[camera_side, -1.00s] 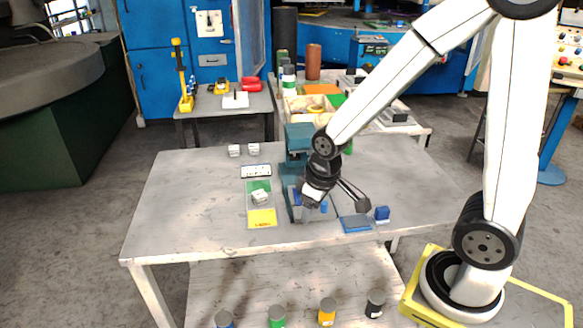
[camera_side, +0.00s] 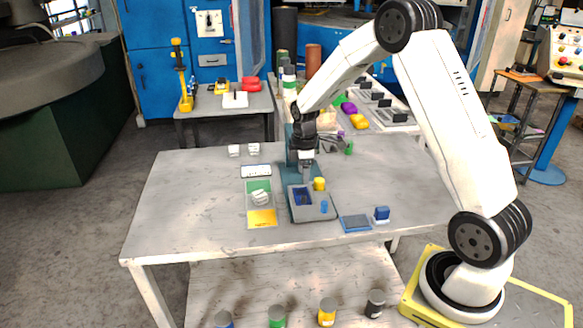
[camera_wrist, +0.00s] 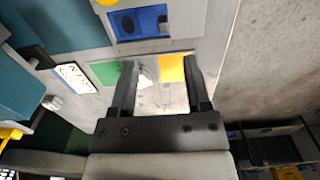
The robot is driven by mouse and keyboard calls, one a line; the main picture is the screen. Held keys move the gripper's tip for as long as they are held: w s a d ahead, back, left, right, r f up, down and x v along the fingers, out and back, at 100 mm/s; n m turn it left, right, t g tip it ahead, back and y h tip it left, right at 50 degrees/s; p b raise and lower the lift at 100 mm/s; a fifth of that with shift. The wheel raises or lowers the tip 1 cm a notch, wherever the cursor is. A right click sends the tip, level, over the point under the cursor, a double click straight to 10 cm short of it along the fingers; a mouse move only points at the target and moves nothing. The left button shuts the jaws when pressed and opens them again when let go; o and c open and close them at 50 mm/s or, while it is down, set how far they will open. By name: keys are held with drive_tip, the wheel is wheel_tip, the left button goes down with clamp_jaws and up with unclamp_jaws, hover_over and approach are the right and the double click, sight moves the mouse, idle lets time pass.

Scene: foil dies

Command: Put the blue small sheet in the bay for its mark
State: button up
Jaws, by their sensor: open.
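My gripper (camera_side: 305,163) is in front of the teal press (camera_side: 290,172) in the side view. In the wrist view its two fingers (camera_wrist: 160,72) are apart, with nothing held between them. A blue rectangle (camera_side: 302,196) lies in the grey bed of the press; in the wrist view it (camera_wrist: 125,22) carries a dark patch. I cannot tell whether it is the small sheet or a recess. A board left of the press has a green area (camera_side: 258,186), a yellow area (camera_side: 262,217) and a crumpled white piece (camera_side: 260,197) between them.
A yellow knob (camera_side: 319,184) and a blue peg (camera_side: 324,207) stand on the press bed. A blue pad (camera_side: 355,223) and a blue block (camera_side: 381,214) lie to its right. A marked plate (camera_side: 256,171) and two white cubes (camera_side: 244,150) are behind the board. The table's left is clear.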

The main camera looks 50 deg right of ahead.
sight(304, 196)
drive_tip(key=shift+f, duration=1.3)
drive_tip(key=shift+s+a+f, duration=0.1)
drive_tip(key=shift+f, duration=1.2)
drive_tip(key=shift+s+f, duration=0.1)
drive_tip(key=shift+f, duration=1.2)
clamp_jaws()
